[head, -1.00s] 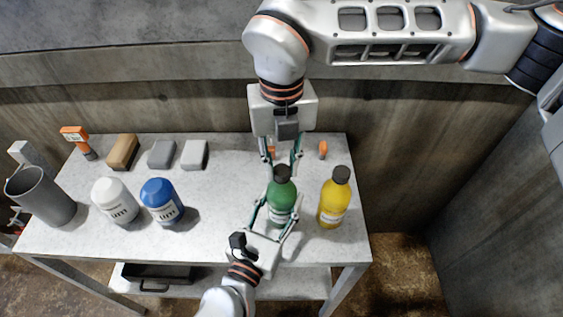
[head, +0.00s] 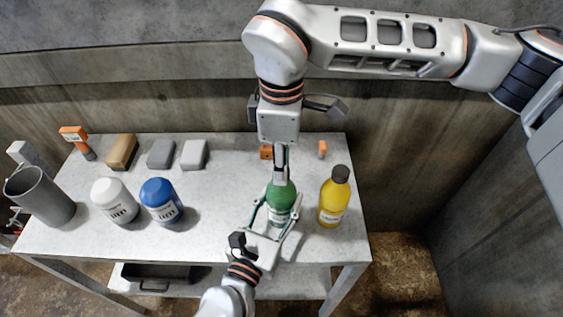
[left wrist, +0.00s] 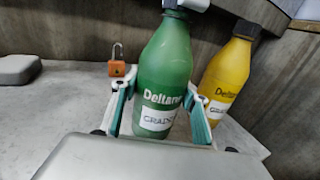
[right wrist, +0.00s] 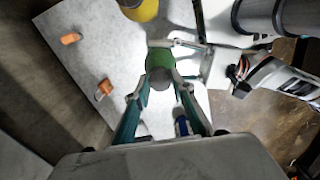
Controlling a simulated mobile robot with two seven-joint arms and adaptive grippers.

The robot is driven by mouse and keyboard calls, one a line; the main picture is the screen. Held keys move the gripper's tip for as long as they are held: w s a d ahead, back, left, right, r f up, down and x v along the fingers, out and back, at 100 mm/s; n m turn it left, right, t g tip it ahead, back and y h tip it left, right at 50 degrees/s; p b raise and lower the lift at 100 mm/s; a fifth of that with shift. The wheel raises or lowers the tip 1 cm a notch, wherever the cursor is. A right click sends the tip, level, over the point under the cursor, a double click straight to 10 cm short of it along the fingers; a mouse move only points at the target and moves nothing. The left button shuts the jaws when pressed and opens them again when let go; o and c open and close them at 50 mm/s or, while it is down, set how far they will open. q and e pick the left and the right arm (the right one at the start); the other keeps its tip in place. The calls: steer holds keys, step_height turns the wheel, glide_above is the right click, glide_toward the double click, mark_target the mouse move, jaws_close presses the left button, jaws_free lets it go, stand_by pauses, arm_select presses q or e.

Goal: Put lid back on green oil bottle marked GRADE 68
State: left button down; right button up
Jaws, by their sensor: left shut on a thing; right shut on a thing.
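The green bottle (head: 281,197) stands upright near the front right of the table. In the left wrist view (left wrist: 163,68) its label reads "GRADE", with the number cut off. My left gripper (head: 279,214) is shut around its body, a finger on each side (left wrist: 163,108). The dark lid (left wrist: 176,14) is at the bottle's top, mostly hidden by my right gripper; whether it is fully seated I cannot tell. My right gripper (head: 281,172) points straight down from above and is shut on the lid. In the right wrist view its fingers (right wrist: 163,84) meet over the bottle's top.
A yellow bottle (head: 334,200) stands close right of the green one. White (head: 113,202) and blue (head: 161,202) bottles stand to the left. An orange padlock (head: 266,152) and a small orange item (head: 322,149) lie behind. The table's middle (head: 215,210) is clear.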

steer(key=m, duration=0.5)
steer(key=shift+s+a+m, duration=0.1)
steer(key=shift+s+m, duration=0.05)
steer(key=shift+m, duration=0.15)
steer(key=m, duration=0.4)
steer(key=o, duration=0.7)
steer(key=shift+r, duration=2.25)
steer(key=shift+c, duration=0.6)
